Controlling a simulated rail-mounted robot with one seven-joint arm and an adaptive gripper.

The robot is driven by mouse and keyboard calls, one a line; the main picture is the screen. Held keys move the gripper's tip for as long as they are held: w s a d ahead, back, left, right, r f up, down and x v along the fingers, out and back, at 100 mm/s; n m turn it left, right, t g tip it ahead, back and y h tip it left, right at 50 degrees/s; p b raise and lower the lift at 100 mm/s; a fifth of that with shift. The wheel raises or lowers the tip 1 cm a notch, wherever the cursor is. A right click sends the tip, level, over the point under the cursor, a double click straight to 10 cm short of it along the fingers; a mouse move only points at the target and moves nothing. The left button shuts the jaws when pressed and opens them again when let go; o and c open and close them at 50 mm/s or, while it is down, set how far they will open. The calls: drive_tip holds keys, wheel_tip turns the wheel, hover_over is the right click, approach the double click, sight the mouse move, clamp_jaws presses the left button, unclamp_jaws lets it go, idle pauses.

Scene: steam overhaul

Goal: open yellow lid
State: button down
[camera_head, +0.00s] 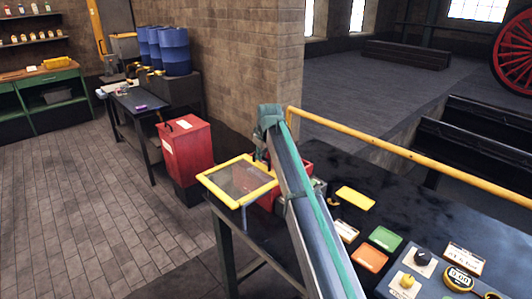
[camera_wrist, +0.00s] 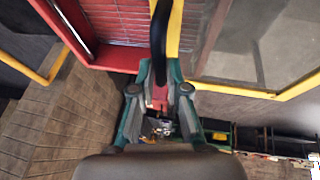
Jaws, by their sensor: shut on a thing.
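The yellow lid (camera_head: 205,180), a yellow frame around a see-through panel, stands out to the left of a red box (camera_head: 306,153), past the table's edge. The box is partly hidden behind my arm. In the wrist view the lid's yellow frame (camera_wrist: 235,89) and panel are at the upper right, and red box-like parts (camera_wrist: 115,57) are at the upper left. My gripper (camera_wrist: 160,92) is shut on a black curved handle (camera_wrist: 159,45) beside the yellow frame. In the head view my arm hides most of the gripper and the handle.
The dark table (camera_head: 440,220) holds a yellow plate (camera_head: 355,197), green and orange plates, labels and knobs to the right. A yellow rail (camera_head: 410,155) runs behind it. A larger red bin (camera_head: 186,148) stands on the left. The floor at left is open.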

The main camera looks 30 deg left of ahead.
drive_tip(key=c, duration=1.2)
unclamp_jaws()
drive_tip(key=shift+r, duration=0.1)
drive_tip(key=v, duration=1.1)
drive_tip(key=shift+s+d+r, duration=0.15)
drive_tip(key=shift+r, duration=0.25)
